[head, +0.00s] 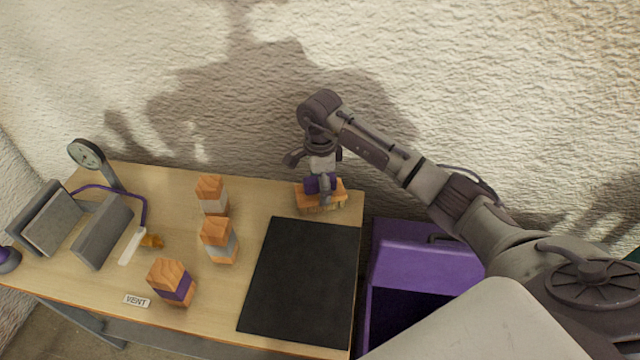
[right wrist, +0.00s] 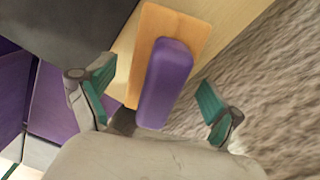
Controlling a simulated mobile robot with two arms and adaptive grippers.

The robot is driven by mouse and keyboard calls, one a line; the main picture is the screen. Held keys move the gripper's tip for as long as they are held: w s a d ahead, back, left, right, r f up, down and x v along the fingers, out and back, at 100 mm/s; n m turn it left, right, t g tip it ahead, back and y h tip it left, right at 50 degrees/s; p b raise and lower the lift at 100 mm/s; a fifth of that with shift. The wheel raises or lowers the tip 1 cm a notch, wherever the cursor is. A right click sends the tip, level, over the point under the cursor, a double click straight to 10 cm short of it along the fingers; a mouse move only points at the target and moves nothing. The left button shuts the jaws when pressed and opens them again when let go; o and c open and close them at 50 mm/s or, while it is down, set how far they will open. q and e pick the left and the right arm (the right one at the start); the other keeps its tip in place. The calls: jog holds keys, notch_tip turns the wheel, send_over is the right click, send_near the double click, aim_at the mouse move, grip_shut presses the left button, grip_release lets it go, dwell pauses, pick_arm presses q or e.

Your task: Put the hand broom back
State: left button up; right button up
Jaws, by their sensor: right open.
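The hand broom (head: 335,196) stands at the back right corner of the wooden table, bristles down, with an orange wooden block and a purple grip. My right gripper (head: 312,172) is over it from above. In the right wrist view the purple grip (right wrist: 168,85) lies between the two teal-padded fingers of the open gripper (right wrist: 155,97), with a gap visible on each side. Part of the broom's near end is hidden by the gripper body. My left gripper is not in view.
A black mat (head: 300,285) lies in front of the broom. A purple bin (head: 425,262) stands right of the table (head: 262,207). Several banded wooden blocks (head: 218,240) stand mid-table. A grey device (head: 104,230), a dial gauge (head: 87,153) and a "VENT" label (head: 137,300) are left. A rough wall is behind.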

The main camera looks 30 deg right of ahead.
jog(key=shift+r, duration=0.1)
jog(key=shift+r, duration=0.3)
notch_tip(320, 180, up, 11)
jog(key=shift+r+p, duration=0.2)
jog(key=shift+p, duration=0.3)
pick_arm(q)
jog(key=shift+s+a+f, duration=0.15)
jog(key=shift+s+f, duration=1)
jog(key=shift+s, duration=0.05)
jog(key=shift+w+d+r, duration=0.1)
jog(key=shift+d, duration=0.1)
